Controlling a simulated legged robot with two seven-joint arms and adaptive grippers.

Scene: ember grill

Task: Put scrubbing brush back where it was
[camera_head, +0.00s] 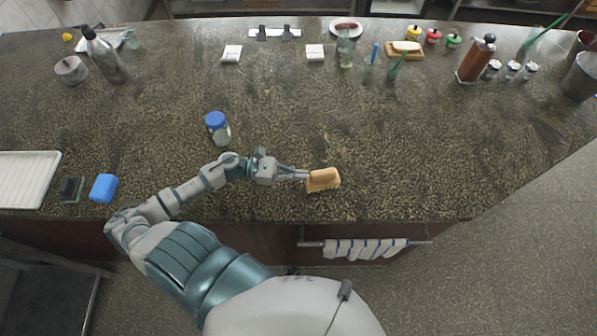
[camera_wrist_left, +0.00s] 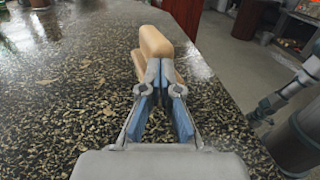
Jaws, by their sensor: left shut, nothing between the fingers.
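The scrubbing brush (camera_head: 323,179), with a tan wooden body, lies on the speckled counter near its front edge. In the left wrist view the brush (camera_wrist_left: 155,42) is straight ahead, just beyond the fingertips. My left gripper (camera_head: 304,175) is at the brush's left end, shut and empty. In the left wrist view its fingers (camera_wrist_left: 160,78) come together at the tips and cover part of the brush's near end. I cannot tell whether they touch it. My right gripper does not show in the head view; a grey and blue part at the wrist view's right edge may be it.
A blue-lidded jar (camera_head: 218,129) stands behind my left forearm. A blue sponge (camera_head: 104,188), a dark sponge (camera_head: 71,189) and a white ribbed tray (camera_head: 28,180) are at the left. Bottles and small items line the back. The counter right of the brush is clear.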

